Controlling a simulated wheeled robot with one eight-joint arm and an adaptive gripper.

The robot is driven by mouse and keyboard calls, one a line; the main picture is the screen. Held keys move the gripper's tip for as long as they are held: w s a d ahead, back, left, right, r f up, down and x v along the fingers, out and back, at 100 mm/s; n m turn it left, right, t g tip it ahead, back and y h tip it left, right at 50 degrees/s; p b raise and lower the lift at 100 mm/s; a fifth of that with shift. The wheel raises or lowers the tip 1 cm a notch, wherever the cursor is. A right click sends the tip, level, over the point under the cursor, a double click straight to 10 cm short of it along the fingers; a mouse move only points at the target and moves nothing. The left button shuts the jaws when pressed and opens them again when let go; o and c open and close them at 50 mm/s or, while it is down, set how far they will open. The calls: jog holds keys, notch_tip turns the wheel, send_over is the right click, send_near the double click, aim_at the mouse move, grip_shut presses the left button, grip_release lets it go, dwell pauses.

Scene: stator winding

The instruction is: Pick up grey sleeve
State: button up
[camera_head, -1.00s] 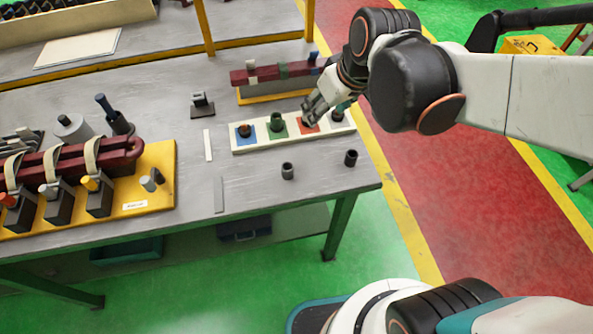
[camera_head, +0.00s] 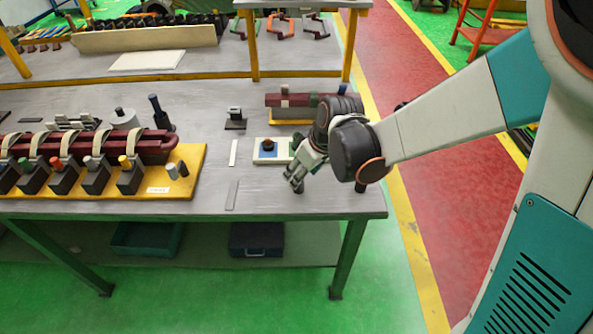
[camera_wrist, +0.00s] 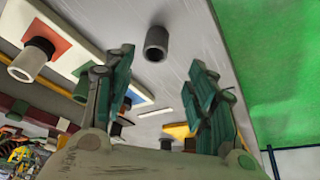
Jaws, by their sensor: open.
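A short hollow dark grey sleeve (camera_wrist: 156,43) stands loose on the bench in the wrist view, just beyond and between my fingertips. My gripper (camera_wrist: 160,66) is open with nothing between its fingers, and a gap shows on both sides of the sleeve. In the head view my gripper (camera_head: 295,181) points down over this sleeve (camera_head: 299,188), which is partly hidden by the fingers. A second dark sleeve (camera_head: 361,187) stands to the right near the bench's corner, below my wrist.
A white board (camera_wrist: 70,28) with coloured squares lies left in the wrist view; a light sleeve (camera_wrist: 27,65) sits over its red square. A yellow fixture (camera_head: 192,163) stands left. The bench front (camera_head: 260,203) is bare.

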jog(key=b+x, duration=0.1)
jog(key=x, duration=0.1)
jog(key=b+x, duration=0.1)
jog(key=x, duration=0.2)
jog(key=b+x, duration=0.1)
jog(key=x, duration=0.1)
jog(key=shift+w+d+f, duration=0.2)
jog(key=shift+w+d, duration=0.05)
jog(key=shift+d, duration=0.1)
jog(key=c, duration=0.9)
